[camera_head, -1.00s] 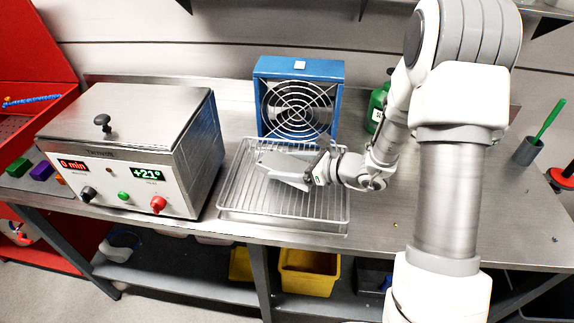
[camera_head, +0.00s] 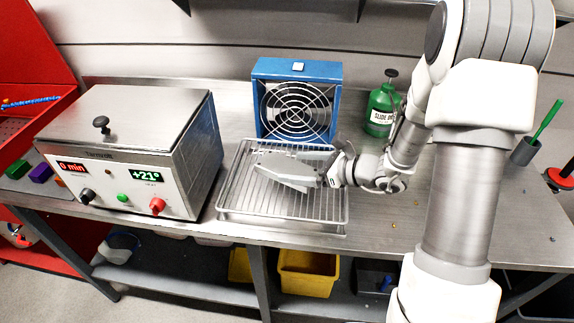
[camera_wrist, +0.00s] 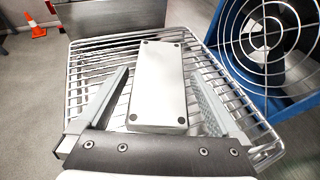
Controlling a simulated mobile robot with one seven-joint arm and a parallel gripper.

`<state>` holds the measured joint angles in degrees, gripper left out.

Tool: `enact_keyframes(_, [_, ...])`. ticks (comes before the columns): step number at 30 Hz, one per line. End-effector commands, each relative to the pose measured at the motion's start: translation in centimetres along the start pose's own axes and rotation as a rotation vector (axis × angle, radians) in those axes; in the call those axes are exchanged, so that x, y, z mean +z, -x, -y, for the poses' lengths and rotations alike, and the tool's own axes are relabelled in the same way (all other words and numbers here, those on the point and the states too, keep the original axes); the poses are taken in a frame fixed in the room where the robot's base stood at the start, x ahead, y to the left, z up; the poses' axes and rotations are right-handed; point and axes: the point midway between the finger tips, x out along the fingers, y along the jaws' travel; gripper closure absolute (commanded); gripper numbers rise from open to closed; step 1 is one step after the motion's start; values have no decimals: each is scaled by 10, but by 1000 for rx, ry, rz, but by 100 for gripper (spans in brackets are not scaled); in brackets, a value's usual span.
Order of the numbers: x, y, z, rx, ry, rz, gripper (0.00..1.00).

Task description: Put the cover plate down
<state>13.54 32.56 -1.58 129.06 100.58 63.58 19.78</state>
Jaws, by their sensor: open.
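The cover plate (camera_wrist: 158,84) is a grey rectangular plate with a dark hole at each corner. In the wrist view it lies on the wire rack (camera_wrist: 88,58). My gripper (camera_wrist: 160,82) is open, with one finger on each side of the plate and a visible gap to both. In the head view the plate (camera_head: 285,170) shows as a grey shape on the rack (camera_head: 235,205), in front of the blue fan. My gripper (camera_head: 322,178) reaches in from the right at the plate's right end and partly hides it.
The blue fan (camera_head: 262,115) stands right behind the rack. A steel heating box (camera_head: 130,150) with a knobbed lid stands close on the left. A green bottle (camera_head: 380,112) stands at the back right. Bare bench lies to the right of the rack.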

Motion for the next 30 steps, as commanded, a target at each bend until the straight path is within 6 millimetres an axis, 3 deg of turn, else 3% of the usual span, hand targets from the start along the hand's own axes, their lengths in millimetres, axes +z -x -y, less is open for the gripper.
enact_keyframes(3, [1,29,1,-5,0,0,0])
enact_keyframes(9, [1,65,1,-3,0,0,0])
enact_keyframes(17, [6,82,-6,22,36,-8,0])
enact_keyframes(20, [19,83,-22,75,130,-33,0])
enact_keyframes(30, [57,108,-106,353,690,-201,0])
